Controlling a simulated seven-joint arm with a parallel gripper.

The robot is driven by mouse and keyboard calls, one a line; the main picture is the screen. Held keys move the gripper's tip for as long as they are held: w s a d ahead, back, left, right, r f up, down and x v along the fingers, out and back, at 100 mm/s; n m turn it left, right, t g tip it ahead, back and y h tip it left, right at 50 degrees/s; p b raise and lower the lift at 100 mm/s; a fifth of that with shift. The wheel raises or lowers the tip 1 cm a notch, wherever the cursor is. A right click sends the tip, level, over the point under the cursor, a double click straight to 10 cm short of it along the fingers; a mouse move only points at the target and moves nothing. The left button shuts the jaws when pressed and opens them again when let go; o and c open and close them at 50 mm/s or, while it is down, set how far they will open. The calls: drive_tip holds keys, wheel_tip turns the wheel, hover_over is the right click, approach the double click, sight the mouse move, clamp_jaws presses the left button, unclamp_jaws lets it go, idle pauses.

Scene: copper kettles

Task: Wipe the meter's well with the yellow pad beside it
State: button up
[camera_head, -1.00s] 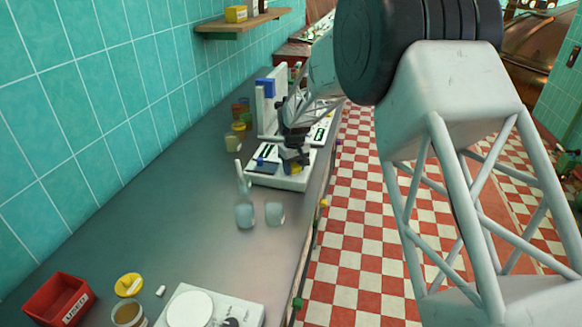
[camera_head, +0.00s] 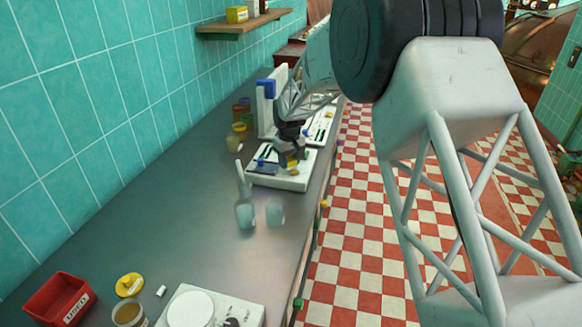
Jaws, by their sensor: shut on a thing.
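The meter (camera_head: 293,183) is a low white unit with a dark panel, standing on the grey counter near its right edge. My gripper (camera_head: 289,161) is over the right part of the meter's top. It is shut on the yellow pad (camera_head: 292,164), of which a small part shows below the dark fingers. The well cannot be made out, and the fingers hide part of the meter's top. I cannot tell whether the pad touches the meter.
Two cloudy beakers (camera_head: 245,214) (camera_head: 275,212) stand in front of the meter. A white stand with a blue top (camera_head: 265,87) and several small jars (camera_head: 240,130) are behind it. A red bin (camera_head: 58,298) and a white scale (camera_head: 215,308) are nearer; the middle counter is clear.

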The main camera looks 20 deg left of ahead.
drive_tip(key=shift+r, duration=2.7)
drive_tip(key=w+d+f+m, duration=0.3)
drive_tip(key=d+f+m, duration=0.1)
drive_tip(key=d, duration=1)
drive_tip(key=w+d+f+m, duration=0.3)
drive_tip(key=d+f, duration=0.4)
drive_tip(key=d, duration=0.6)
drive_tip(key=w+d+f+m, duration=0.3)
drive_tip(key=d+f+m, duration=0.2)
drive_tip(key=d, duration=0.9)
drive_tip(key=shift+w+d+f, duration=0.35)
drive_tip(key=shift+w+f, duration=0.05)
drive_tip(key=s+a+r, duration=0.3)
drive_tip(key=a+r, duration=0.3)
drive_tip(key=a, duration=0.7)
drive_tip(key=s+a+r, duration=0.3)
drive_tip(key=a+r, duration=0.3)
drive_tip(key=a, duration=0.7)
drive_tip(key=s+a+r, duration=0.4)
drive_tip(key=a+r, duration=0.1)
drive_tip(key=a, duration=0.9)
drive_tip(key=shift+r, duration=0.4)
drive_tip(key=shift+f, duration=0.1)
